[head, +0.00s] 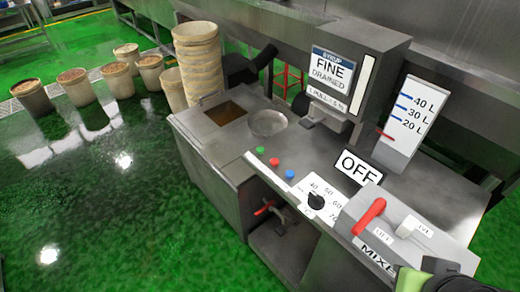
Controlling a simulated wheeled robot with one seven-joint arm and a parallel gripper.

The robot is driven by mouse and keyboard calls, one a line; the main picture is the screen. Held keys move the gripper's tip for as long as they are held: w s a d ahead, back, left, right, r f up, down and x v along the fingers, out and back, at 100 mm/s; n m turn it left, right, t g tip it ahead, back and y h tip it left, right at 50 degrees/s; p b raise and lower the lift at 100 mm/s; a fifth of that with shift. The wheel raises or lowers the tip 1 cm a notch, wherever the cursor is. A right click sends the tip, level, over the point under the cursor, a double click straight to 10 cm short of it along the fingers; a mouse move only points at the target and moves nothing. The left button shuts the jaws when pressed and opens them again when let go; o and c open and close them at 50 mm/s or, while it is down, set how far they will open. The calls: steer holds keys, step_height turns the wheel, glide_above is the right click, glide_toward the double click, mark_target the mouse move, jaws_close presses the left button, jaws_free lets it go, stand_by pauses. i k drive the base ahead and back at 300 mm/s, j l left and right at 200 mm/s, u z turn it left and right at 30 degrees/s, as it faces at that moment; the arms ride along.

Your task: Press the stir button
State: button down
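Three small round buttons sit in a slanting row on the grey machine's front panel in the head view: a green button (260,150), a red button (275,162) and a blue button (289,174). I cannot read a stir label on any of them. A white dial plate with a black knob (316,201) and temperature-like numbers lies just right of the buttons. A white sign (359,167) reads OFF. My gripper's fingers do not show. A lime-green and dark piece at the bottom right edge may be part of my arm; nothing visible touches the buttons.
A grey box marked MIXE (390,232) carries a red lever (369,216). A tall unit has a SYRUP, FINE DRAINED sign (332,71); a litre gauge (410,120) stands right. A metal bowl (268,123) is behind the buttons. Stacked tubs (200,62) stand left; green floor is open.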

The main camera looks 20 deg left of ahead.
mark_target(260, 151)
steer(key=i+j, duration=0.15)
steer(key=j, duration=0.35)
steer(key=i+j+z, duration=0.15)
steer(key=j, duration=0.35)
steer(key=i+j, duration=0.2)
steer(key=j, duration=0.35)
steer(key=i+j+z, duration=0.1)
steer(key=j, duration=0.4)
steer(key=i+j, duration=0.15)
steer(key=j, duration=0.4)
steer(key=i+j+z, duration=0.15)
steer(key=j, duration=0.95)
steer(key=i+z, duration=0.05)
steer(key=i, duration=0.05)
